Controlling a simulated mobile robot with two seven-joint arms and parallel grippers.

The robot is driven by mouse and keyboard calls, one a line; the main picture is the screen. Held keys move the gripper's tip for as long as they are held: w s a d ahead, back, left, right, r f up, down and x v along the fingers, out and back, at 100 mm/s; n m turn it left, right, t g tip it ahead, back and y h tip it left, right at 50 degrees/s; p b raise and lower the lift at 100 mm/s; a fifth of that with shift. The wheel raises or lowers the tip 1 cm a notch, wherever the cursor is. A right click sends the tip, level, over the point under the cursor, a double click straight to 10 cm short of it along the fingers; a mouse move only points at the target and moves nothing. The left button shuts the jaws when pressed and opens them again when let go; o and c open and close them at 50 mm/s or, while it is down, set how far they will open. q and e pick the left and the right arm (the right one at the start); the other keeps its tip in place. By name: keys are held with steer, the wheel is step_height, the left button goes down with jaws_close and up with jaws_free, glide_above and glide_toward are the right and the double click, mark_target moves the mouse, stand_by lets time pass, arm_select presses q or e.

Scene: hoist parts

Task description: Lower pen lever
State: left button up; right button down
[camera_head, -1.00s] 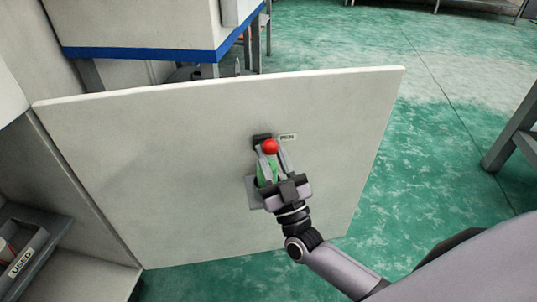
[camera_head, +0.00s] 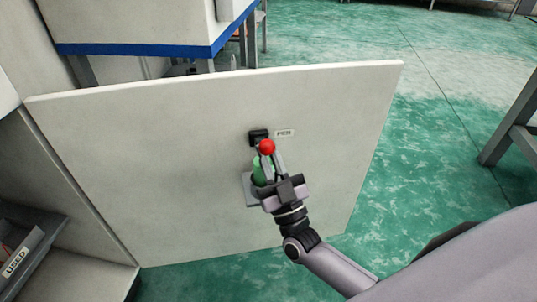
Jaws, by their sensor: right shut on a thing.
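The pen lever has a red ball knob (camera_head: 266,146) and a black mount (camera_head: 258,136) on an upright white panel. A small label (camera_head: 285,133) beside the mount appears to read "PEN". My right gripper (camera_head: 268,158) reaches up from the lower right and is shut on the lever just below the red knob. Its fingers hide most of the lever's arm. A green part (camera_head: 260,172) shows behind the fingers, above a grey plate (camera_head: 251,190) on the panel. My left gripper is out of view.
The white panel (camera_head: 130,170) stands across the middle, with open green floor (camera_head: 440,180) to its right. A bin labelled "USED" (camera_head: 15,262) sits at lower left. A grey table leg (camera_head: 510,135) stands at right. A blue-edged cabinet (camera_head: 150,48) is behind the panel.

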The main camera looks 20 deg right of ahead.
steer(key=shift+f, duration=0.5)
steer(key=c, duration=1)
jaws_free()
steer(key=shift+d, duration=0.1)
steer(key=shift+o, duration=1.1)
steer(key=shift+r, duration=0.2)
steer(key=v, duration=0.7)
steer(key=shift+s, duration=0.1)
